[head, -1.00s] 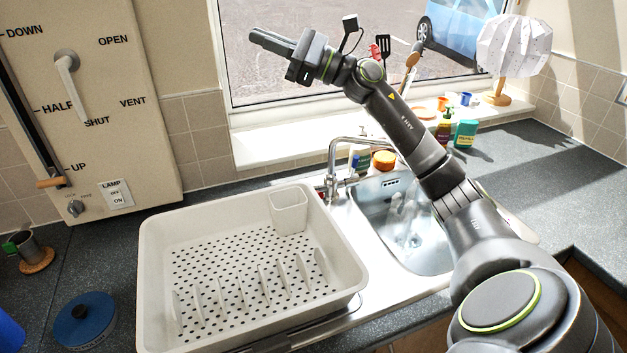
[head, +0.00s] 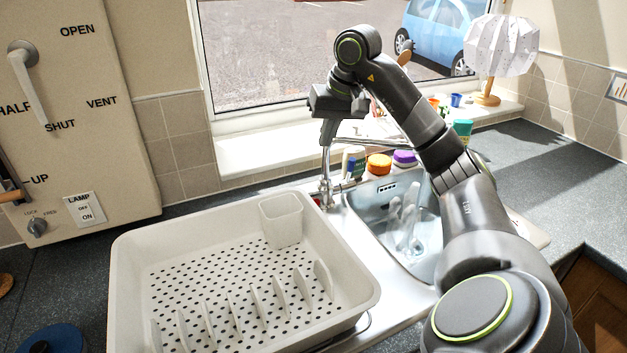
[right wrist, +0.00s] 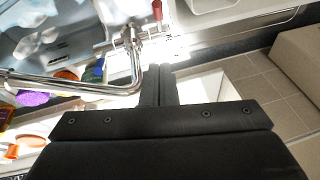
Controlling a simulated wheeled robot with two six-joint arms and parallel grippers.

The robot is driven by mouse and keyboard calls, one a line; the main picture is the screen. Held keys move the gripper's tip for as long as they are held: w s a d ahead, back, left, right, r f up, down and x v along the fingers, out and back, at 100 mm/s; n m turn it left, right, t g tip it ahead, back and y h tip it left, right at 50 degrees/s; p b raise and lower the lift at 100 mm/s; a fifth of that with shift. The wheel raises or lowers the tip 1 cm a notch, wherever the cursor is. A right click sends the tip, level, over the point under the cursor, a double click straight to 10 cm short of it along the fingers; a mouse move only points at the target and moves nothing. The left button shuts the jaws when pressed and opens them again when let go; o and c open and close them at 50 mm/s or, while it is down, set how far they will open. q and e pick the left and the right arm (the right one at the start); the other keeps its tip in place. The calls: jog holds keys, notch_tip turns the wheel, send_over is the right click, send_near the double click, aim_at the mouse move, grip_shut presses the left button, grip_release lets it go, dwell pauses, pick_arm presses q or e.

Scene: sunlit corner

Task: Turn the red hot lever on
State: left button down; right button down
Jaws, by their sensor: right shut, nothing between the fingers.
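The chrome tap (head: 326,178) stands at the back left of the sink, its spout reaching right over the basin. The red hot lever shows only as a small red spot (head: 317,201) at the left of the tap's base in the head view. In the right wrist view the red lever (right wrist: 157,10) sticks out from the tap (right wrist: 134,50) at the top. My right gripper (head: 327,143) points down above the tap's upright pipe, shut and empty. Its closed fingers (right wrist: 157,68) show below the red lever, apart from it. My left gripper is out of view.
The white dish rack (head: 130,275) fills the counter left of the sink (head: 420,215). A control panel (head: 125,150) is on the left wall. The right counter (head: 560,170) is clear.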

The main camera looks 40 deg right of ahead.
jog(key=shift+s+a+f+p+x, duration=0.2)
jog(key=shift+s+x, duration=0.25)
jog(key=shift+x, duration=1.7)
jog(key=shift+s+a+f+p+x, duration=0.1)
jog(key=shift+s+a+p+x, duration=0.25)
jog(key=shift+x, duration=1.75)
jog(key=shift+s+a+f+p+x, duration=0.1)
jog(key=shift+s+x, duration=0.4)
jog(key=shift+x, duration=1.65)
jog(key=shift+s, duration=0.1)
jog(key=b, duration=0.2)
jog(key=s+f+t+b, duration=0.1)
jog(key=b, duration=0.2)
jog(key=shift+a+f, duration=0.15)
jog(key=shift+f, duration=0.15)
jog(key=shift+s, duration=0.1)
jog(key=shift+r, duration=0.1)
jog(key=a+b+v, duration=0.1)
jog(key=b+v, duration=0.1)
jog(key=v, duration=1.5)
jog(key=shift+s, duration=0.25)
